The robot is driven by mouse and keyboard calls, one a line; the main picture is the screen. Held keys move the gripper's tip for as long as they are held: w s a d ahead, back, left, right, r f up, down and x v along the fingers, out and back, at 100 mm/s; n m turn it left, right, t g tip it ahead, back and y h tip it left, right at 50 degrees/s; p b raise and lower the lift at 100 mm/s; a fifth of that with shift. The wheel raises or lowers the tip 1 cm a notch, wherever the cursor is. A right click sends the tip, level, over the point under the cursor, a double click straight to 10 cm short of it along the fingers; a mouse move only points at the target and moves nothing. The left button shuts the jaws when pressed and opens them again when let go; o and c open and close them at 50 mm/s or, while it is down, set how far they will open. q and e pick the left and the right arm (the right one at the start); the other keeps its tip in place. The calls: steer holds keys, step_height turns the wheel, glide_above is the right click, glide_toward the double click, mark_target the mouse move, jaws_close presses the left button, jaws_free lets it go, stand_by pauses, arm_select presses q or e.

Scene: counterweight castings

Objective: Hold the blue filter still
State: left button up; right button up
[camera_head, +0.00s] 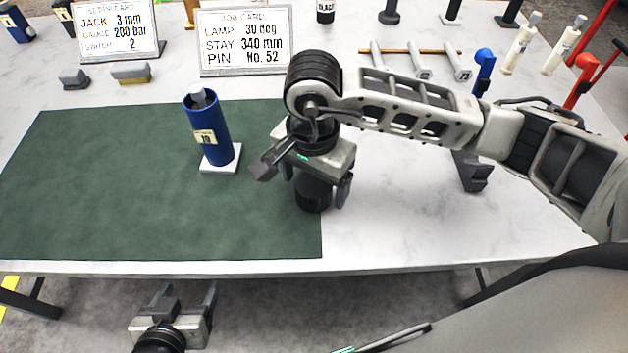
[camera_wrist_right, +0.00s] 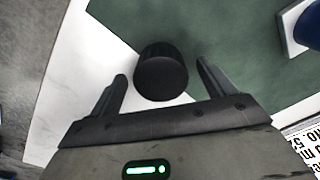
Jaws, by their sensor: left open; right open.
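The blue filter (camera_head: 209,143) is a blue cylinder with a pale label, standing on a white square base (camera_head: 221,163) on the green mat. It leans slightly, and a grey piece shows at its top. Part of it and its base also shows at the upper right of the right wrist view (camera_wrist_right: 308,24). My right gripper (camera_head: 318,182) is open, pointing down to the right of the filter and apart from it. A black cylinder (camera_wrist_right: 161,76) stands between its spread fingers; I cannot tell whether they touch it. My left gripper (camera_head: 184,297) is open and empty, in front of the table's near edge.
The green mat (camera_head: 90,190) is clear around the filter. Two printed cards (camera_head: 243,40) (camera_head: 117,28) stand behind it, with two small blocks (camera_head: 131,73) (camera_head: 74,79) nearby. Grey pins (camera_head: 420,62), a blue-handled tool (camera_head: 483,68) and white bottles (camera_head: 520,45) stand at the back right.

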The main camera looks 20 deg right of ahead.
steer(key=shift+f, duration=0.75)
steer(key=shift+c, duration=0.3)
steer(key=c, duration=1)
steer(key=shift+r, duration=0.1)
